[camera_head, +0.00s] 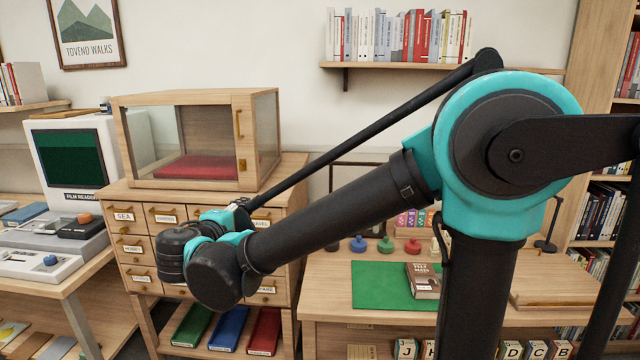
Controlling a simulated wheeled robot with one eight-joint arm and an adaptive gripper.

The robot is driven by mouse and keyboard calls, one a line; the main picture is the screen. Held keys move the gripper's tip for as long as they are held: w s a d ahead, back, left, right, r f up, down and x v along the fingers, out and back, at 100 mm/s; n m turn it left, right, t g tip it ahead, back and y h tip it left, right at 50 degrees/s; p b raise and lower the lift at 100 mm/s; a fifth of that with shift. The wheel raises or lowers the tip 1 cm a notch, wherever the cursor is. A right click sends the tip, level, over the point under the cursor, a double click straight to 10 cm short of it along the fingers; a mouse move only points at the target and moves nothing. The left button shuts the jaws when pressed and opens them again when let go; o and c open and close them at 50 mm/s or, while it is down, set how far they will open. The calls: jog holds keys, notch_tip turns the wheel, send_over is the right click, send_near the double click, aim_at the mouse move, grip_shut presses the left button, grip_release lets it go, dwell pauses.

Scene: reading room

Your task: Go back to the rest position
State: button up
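My arm reaches in from the right and crosses the middle of the view. Its dark wrist end hangs in front of the drawer cabinet (291,171). No gripper fingers can be made out at the wrist end, so whether my gripper is open, shut or holding something cannot be told. The arm hides parts of the cabinet's drawers and of the desk (340,300) behind it.
A glazed wooden case (182,97) with a red cushion (197,168) tops the cabinet. A film reader (75,165) stands at left. The desk bears a green mat (372,285), a book (423,280) and coloured stamps (385,245). A bookshelf (592,60) stands at right.

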jog(key=w+d+f+m+g+h, duration=0.1)
jog(key=d+f+m+g, duration=0.1)
jog(key=d+f, duration=0.5)
jog(key=d+f+m+g, duration=0.2)
jog(key=d+f+g, duration=0.1)
jog(key=d, duration=0.7)
jog(key=w+d+f+m+g+h, duration=0.1)
jog(key=d+f+m+g, duration=0.1)
jog(key=d+f, duration=0.5)
jog(key=s+d+f+m+g+y, duration=0.4)
jog(key=s+d+f+m, duration=0.5)
jog(key=s+d, duration=0.4)
jog(key=shift+s+d+f+y, duration=0.2)
jog(key=shift+s+f+y, duration=0.4)
jog(key=shift+f, duration=0.25)
